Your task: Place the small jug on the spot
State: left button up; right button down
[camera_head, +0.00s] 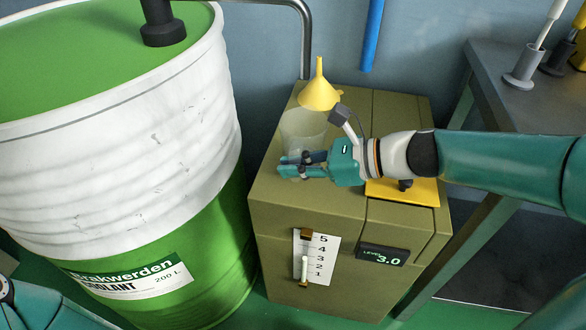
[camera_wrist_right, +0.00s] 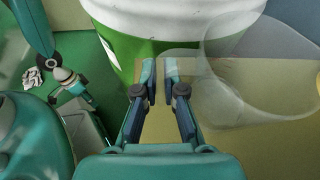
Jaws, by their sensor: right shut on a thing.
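The small jug (camera_head: 304,128) is a translucent vessel on or just above the olive cabinet top, below the yellow funnel. In the right wrist view it is a large clear shape (camera_wrist_right: 235,85), right of the fingertips. My right gripper (camera_head: 292,168) is at the jug's near side with its fingers close together, shut on the jug; the exact grip point is hard to see through the clear material. A yellow square plate (camera_head: 425,188) with a dark knob lies partly under my right arm; I cannot tell whether it is the spot. My left gripper is not clear in the head view.
A large green and white coolant drum (camera_head: 150,140) stands close left of the cabinet (camera_head: 275,215). The yellow funnel (camera_head: 320,93) is behind the jug. A level display (camera_head: 383,255) and a scale with a slider (camera_head: 316,258) are on the front. A grey bench (camera_head: 490,90) stands right.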

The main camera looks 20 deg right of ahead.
jog(key=c, duration=1.7)
grip_release()
jog(key=shift+f, duration=0.1)
jog(key=o, duration=0.4)
jog(key=shift+r, duration=0.2)
jog(key=shift+s+d+r, duration=0.15)
jog(key=shift+s+d, duration=0.05)
jog(key=shift+d, duration=0.15)
jog(key=p+v, duration=0.3)
jog(key=v, duration=0.3)
jog(key=shift+s+d+r, duration=0.1)
jog(key=shift+s+d, duration=0.1)
jog(key=shift+d, duration=0.05)
